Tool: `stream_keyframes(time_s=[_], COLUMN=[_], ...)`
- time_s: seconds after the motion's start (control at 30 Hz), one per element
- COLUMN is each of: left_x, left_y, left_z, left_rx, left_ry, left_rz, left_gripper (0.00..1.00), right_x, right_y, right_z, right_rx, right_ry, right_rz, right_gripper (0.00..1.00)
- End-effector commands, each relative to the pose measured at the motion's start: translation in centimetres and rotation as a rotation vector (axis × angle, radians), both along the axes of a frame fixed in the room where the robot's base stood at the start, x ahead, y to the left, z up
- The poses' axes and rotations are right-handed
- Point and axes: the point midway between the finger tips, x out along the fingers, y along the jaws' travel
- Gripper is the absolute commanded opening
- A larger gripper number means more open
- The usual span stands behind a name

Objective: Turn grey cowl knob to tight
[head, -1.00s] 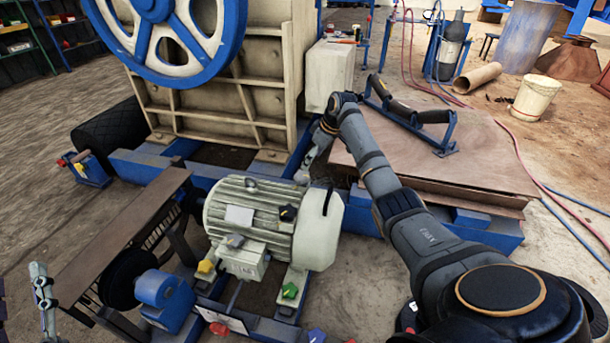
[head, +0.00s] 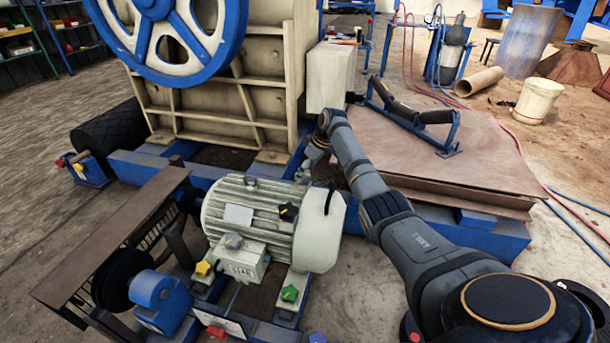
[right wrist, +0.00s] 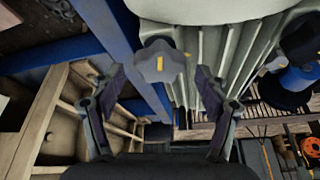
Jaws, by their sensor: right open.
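The grey cowl knob (right wrist: 163,62) is lobed, with a yellow mark on its face. In the right wrist view it sits just ahead, between the fingertips of my right gripper (right wrist: 160,80), which is open and apparently not touching it. In the head view my right gripper (head: 312,158) points down at the far right end of the cream ribbed motor (head: 262,215). There a small grey shape (head: 303,177), seemingly the knob, is partly hidden. My left gripper is not in view.
Other motor knobs are black (head: 288,212), blue-grey (head: 233,241), yellow (head: 203,268) and green (head: 289,293). The crusher body (head: 225,85) and a pale box (head: 330,76) stand behind my right gripper. A brown plate (head: 440,165) lies at right.

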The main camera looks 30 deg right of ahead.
Motion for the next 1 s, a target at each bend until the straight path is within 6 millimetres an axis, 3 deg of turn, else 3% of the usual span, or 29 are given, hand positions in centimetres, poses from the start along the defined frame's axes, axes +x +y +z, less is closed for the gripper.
stream_keyframes(time_s=[0.1, 0.4, 0.8, 1.0], left_x=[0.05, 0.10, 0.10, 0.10], left_y=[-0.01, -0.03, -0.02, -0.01], left_z=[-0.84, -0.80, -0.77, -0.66], left_rx=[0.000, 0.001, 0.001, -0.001], left_ry=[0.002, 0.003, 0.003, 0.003], left_rz=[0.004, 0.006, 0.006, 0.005], left_gripper=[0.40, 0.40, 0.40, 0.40], right_x=[0.39, 0.48, 0.46, 0.45], right_y=[0.19, 0.26, 0.24, 0.25], right_z=[-1.17, -1.30, -1.31, -1.27], right_rx=[0.000, 0.000, 0.000, 0.000], right_ry=[-0.001, 0.000, 0.000, 0.000], right_rz=[0.001, 0.001, 0.000, -0.002], right_gripper=[0.75, 0.75, 0.22, 0.20])
